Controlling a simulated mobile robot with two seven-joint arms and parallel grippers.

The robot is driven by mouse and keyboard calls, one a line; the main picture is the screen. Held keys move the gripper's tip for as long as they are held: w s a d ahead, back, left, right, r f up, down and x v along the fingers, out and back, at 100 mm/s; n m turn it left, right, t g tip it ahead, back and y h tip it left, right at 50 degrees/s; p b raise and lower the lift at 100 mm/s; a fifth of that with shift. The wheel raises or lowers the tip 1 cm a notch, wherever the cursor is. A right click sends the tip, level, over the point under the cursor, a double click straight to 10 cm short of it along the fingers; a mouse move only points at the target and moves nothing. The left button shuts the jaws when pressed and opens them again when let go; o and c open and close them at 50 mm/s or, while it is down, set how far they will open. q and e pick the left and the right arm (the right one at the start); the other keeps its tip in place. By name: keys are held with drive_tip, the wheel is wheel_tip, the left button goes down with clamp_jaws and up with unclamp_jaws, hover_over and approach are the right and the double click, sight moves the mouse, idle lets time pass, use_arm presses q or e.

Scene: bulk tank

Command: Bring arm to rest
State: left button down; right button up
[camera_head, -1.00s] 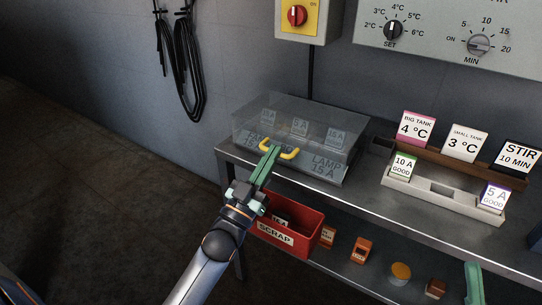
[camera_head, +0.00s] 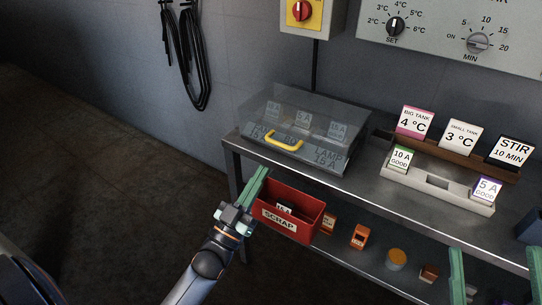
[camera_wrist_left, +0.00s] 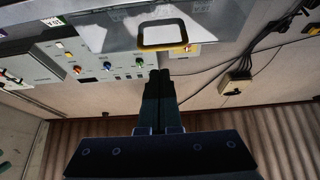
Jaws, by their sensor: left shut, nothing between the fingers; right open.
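My left gripper (camera_head: 264,172) is shut and empty. In the head view its green fingers are in front of the bench's left front edge, beside the red scrap bin and below the clear box's yellow handle (camera_head: 284,142). In the left wrist view the shut fingers (camera_wrist_left: 160,75) point toward the handle, which shows apart from them (camera_wrist_left: 164,34). My right gripper (camera_head: 494,262) is open and empty at the lower right of the head view, its two green fingers apart and its arm out of view.
The clear-lidded box (camera_head: 335,112) stands on the metal bench (camera_head: 375,187). The red scrap bin (camera_head: 290,205) is on the lower shelf, with several small parts to its right. Label holders (camera_head: 440,187) stand on the bench at right. The floor at left is clear.

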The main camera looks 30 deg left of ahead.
use_arm(q)
drive_tip(key=shift+s+f, duration=0.15)
drive_tip(key=s+d+r+m+g+h+p, duration=0.2)
drive_tip(key=s+d+r+m+h, duration=0.6)
drive_tip(key=s+d+r, duration=0.5)
drive_tip(key=w+a+f+n+g+y+p, duration=0.3)
drive_tip(key=w+f+n+g+y+p, duration=0.2)
drive_tip(key=p, duration=0.7)
use_arm(e)
drive_tip(key=w+d+f+m+g+h, duration=0.2)
drive_tip(key=w+f+m+g+h, duration=0.1)
drive_tip(key=f+m+g+h, duration=0.25)
use_arm(q)
drive_tip(key=s+a+f+n+g+y+p, duration=0.1)
drive_tip(key=s+f+n+g+y+p, duration=0.1)
drive_tip(key=s+f+g+p, duration=0.5)
wheel_tip(320, 180, down, 4)
drive_tip(key=s+p, duration=0.2)
drive_tip(key=p, duration=0.2)
drive_tip(key=shift+s+r+y, duration=0.2)
drive_tip(key=shift+s+y, duration=0.2)
use_arm(e)
drive_tip(key=s+d+f+m+g+h, duration=0.1)
drive_tip(key=s+f+m+g+h, duration=0.1)
drive_tip(key=s+f+g, duration=0.5)
wheel_tip(320, 180, down, 4)
drive_tip(key=shift+s+d+f+h, duration=0.1)
drive_tip(key=shift+s+d+h, duration=0.25)
drive_tip(key=shift+s, duration=0.65)
